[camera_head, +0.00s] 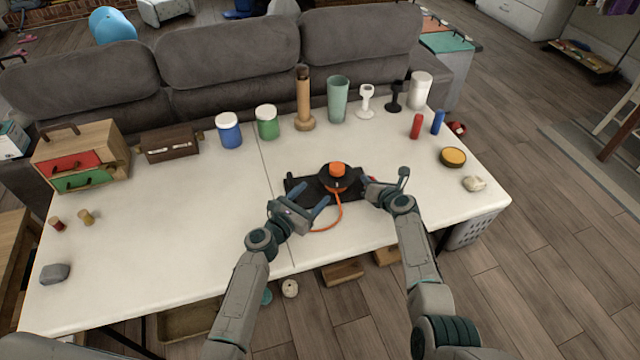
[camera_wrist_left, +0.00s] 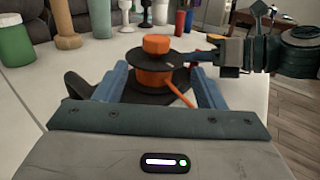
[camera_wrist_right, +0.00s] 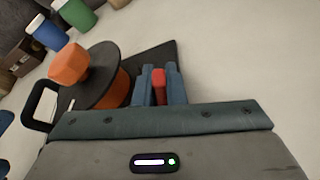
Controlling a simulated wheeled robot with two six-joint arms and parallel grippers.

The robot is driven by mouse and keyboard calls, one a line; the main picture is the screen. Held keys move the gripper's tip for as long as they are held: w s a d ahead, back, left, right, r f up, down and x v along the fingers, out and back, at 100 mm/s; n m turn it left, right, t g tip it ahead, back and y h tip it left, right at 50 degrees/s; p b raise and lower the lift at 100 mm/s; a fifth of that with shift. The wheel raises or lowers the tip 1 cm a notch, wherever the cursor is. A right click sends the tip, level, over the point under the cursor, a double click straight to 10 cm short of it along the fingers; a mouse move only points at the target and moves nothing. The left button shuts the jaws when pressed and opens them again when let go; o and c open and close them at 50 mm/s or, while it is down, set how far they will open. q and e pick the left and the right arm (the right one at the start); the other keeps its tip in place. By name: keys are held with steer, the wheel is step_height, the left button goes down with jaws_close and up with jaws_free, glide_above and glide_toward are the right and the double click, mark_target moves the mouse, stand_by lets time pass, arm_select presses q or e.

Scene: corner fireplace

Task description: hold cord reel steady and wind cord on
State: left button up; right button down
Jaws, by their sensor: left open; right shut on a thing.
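The cord reel (camera_head: 338,180) sits on the white table's near middle. It has a black disc, an orange knob (camera_head: 337,168) on top and an orange drum underneath (camera_wrist_left: 152,82). Its flat black base (camera_wrist_right: 155,62) has a loop handle (camera_wrist_right: 40,104). An orange cord (camera_head: 337,214) leaves the drum and curves toward the front edge. My left gripper (camera_head: 304,200) is open at the reel's near left, its fingers spread either side of the reel in the left wrist view. My right gripper (camera_wrist_right: 160,84) is shut on a small red piece (camera_wrist_right: 158,88) beside the disc, over the base.
Jars (camera_head: 229,130), a brown cylinder (camera_head: 303,100), a green cup (camera_head: 337,98) and other items line the table's back. A wooden drawer box (camera_head: 105,148) stands at left. A yellow-topped tin (camera_head: 453,157) and a pale stone (camera_head: 474,183) lie at right. The left middle is clear.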

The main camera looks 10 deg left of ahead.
mark_target(336, 168)
arm_select(q)
steer(key=shift+w+r+g+y, duration=0.7)
steer(key=shift+r+g+y, duration=0.4)
steer(key=shift+r+g, duration=1.1)
steer(key=shift+t, duration=0.5)
steer(key=x, duration=1.1)
steer(key=shift+w+d+r, duration=0.1)
steer(key=shift+w+d, duration=0.25)
steer(key=c, duration=1)
